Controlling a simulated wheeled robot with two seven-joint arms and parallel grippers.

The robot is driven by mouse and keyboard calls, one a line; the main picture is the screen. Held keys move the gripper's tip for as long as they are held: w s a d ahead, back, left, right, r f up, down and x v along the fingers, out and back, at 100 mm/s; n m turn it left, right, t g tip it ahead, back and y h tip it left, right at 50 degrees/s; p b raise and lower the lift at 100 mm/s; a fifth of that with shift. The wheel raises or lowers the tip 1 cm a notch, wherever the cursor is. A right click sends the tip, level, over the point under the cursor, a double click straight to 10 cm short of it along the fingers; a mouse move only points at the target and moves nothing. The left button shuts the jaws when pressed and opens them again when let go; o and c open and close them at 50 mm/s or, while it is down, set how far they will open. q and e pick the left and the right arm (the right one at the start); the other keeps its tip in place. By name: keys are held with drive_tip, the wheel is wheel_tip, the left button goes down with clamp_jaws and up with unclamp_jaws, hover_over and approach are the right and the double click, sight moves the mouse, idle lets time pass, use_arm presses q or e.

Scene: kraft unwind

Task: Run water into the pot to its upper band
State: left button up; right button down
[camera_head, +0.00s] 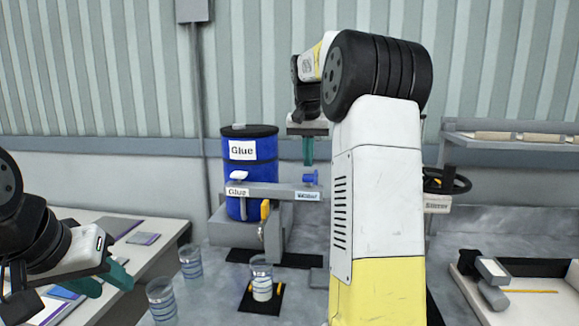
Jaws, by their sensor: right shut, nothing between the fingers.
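A clear pot (261,270) with bands around it stands upright on a black pad under the dispenser. Its lower part looks whitish; the exact level is too small to read. The grey dispenser (275,190) has a white knob over a "Glue" label and a blue knob (310,178) over a label that seems to read "Water". My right gripper (308,160) is shut and empty, pointing down just above the blue knob; I cannot tell whether it touches. My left gripper (104,280) has its teal fingers apart, empty, over the left table.
A blue glue drum (249,160) stands behind the dispenser. Two more clear pots (190,262) (162,302) stand left of the pad. A yellow-handled lever (265,210) is on the dispenser front. A tray (470,290) with tools lies at right. My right arm hides the middle.

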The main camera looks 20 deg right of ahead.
sight(308, 176)
drive_tip(key=shift+f, duration=1.2)
drive_tip(key=shift+f, duration=0.95)
drive_tip(key=shift+s+f, duration=0.15)
drive_tip(key=shift+f, duration=0.1)
idle(1.3)
idle(3.5)
drive_tip(key=v, duration=0.8)
drive_tip(key=shift+r, duration=0.3)
